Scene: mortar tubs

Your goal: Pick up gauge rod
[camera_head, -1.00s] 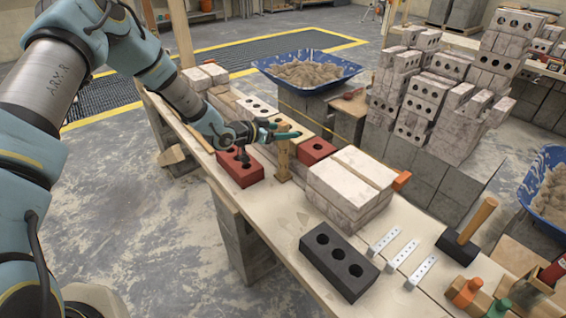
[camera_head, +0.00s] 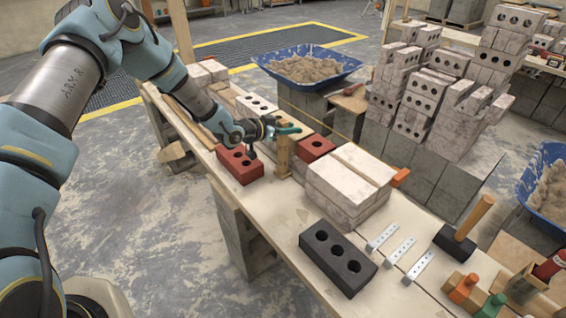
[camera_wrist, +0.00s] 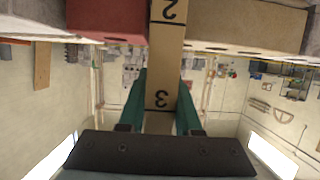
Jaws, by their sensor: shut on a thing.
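The gauge rod (camera_head: 284,158) is an upright wooden stick between a red brick on its left and another red brick on its right, over the bench. In the wrist view the rod (camera_wrist: 166,48) shows the black marks 2 and 3. My gripper (camera_head: 284,129) is at the rod's upper end, with its green fingers reaching in from the left. In the wrist view my gripper (camera_wrist: 161,108) has one finger on each side of the rod near the 3, shut on it. I cannot tell whether the rod's foot touches the bench.
A red cored brick (camera_head: 240,165) stands close left of the rod and another red brick (camera_head: 316,148) close right. Pale stacked blocks (camera_head: 345,190) stand nearer on the bench (camera_head: 283,225). A dark cored brick (camera_head: 338,260), metal strips and a hammer (camera_head: 466,232) lie further right.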

